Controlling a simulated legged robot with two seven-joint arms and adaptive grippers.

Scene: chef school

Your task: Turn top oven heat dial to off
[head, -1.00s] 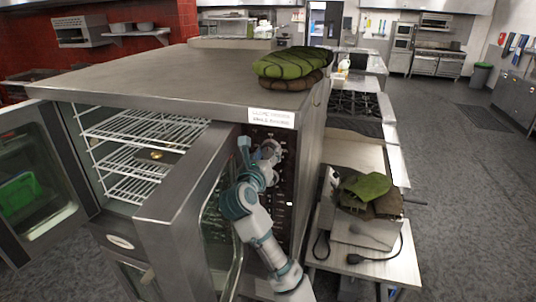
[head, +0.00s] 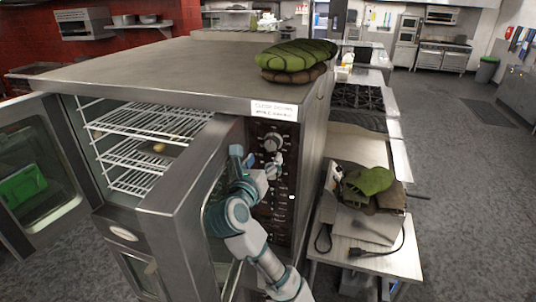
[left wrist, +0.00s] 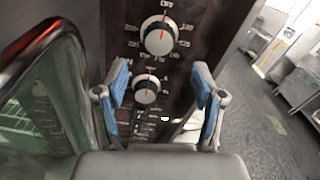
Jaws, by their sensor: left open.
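The top oven heat dial (head: 272,142) is a round silver knob on the dark control panel. In the left wrist view the dial (left wrist: 158,36) has a red mark near its upper edge, toward the lettering at the top. A smaller knob (left wrist: 146,89) sits below it. My left gripper (head: 257,160) is open in front of the panel, just below the top dial. In the left wrist view its blue-padded fingers (left wrist: 161,70) stand either side of the smaller knob in the picture, and the top dial shows beyond the fingertips. I cannot tell any contact. My right gripper is out of view.
The oven door (head: 185,205) stands open left of my arm, close to it, with wire racks (head: 150,120) inside. Green and brown oven mitts (head: 297,55) lie on the oven top. A side table (head: 375,263) holds more mitts (head: 368,182). Open floor lies at right.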

